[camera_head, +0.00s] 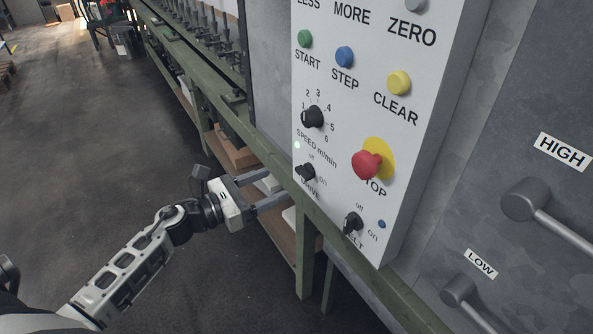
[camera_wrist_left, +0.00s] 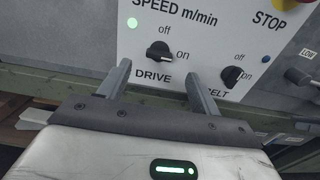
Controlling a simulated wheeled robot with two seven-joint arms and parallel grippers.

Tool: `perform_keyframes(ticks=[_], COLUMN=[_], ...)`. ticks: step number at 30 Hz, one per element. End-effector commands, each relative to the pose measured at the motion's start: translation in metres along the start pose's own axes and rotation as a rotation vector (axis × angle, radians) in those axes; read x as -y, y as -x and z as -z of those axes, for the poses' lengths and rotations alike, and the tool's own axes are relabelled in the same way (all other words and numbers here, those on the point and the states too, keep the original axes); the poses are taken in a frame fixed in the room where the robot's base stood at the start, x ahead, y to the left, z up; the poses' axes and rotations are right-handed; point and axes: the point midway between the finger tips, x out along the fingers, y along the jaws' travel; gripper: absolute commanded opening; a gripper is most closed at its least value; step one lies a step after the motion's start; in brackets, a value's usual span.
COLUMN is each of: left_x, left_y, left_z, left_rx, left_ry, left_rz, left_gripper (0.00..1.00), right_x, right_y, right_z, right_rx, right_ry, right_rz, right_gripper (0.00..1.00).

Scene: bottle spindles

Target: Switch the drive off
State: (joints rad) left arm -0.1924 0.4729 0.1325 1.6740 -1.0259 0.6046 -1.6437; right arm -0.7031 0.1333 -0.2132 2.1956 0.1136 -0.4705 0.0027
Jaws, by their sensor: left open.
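The DRIVE switch is a small black rotary knob (camera_head: 306,171) low on the white control panel (camera_head: 335,185), and it also shows in the left wrist view (camera_wrist_left: 160,51). Its labels are "off" above and "on" to the right. Its grip bar lies roughly sideways in the wrist view and appears to point toward "on". A lit green lamp (camera_wrist_left: 132,22) sits above and left of it. My left gripper (camera_head: 279,186) is open and empty. Its fingers (camera_wrist_left: 160,70) point at the panel, just short of the knob, with the knob between them in the wrist view. My right gripper is not in view.
The BELT knob (camera_head: 353,222) is to the lower right of DRIVE, and the red STOP button (camera_head: 367,164) is above it. The black SPEED dial (camera_head: 313,117) is above DRIVE. A green rail (camera_head: 310,205) runs below the panel. Grey levers (camera_head: 524,201) stand at right.

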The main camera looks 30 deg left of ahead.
Motion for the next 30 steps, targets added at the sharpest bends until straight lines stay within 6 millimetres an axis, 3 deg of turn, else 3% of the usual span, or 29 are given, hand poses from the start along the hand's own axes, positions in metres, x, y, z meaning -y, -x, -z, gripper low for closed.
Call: perform_keyframes(ticks=[3,10,15,24,29,30], left_x=[0.0,0.0,0.0,0.0,0.0,0.0], left_y=[-0.028,-0.063,-0.074,-0.076,-0.076,-0.076], left_z=[-0.003,-0.001,0.0,0.001,0.001,0.001], left_rx=[0.004,0.002,0.001,0.0,0.0,0.0], left_ry=[0.002,0.003,0.004,0.004,0.004,0.004], left_rz=[0.0,-0.002,-0.001,-0.001,-0.001,-0.001], left_gripper=[0.64,0.64,0.64,0.64,0.19,0.19], right_x=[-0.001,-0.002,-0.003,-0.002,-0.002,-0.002], right_y=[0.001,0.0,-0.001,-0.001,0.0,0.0], right_z=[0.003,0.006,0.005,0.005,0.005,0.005], right_rx=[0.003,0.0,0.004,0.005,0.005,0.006], right_ry=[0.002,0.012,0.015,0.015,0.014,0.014], right_rz=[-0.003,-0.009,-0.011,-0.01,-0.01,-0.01], right_gripper=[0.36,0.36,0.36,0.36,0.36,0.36])
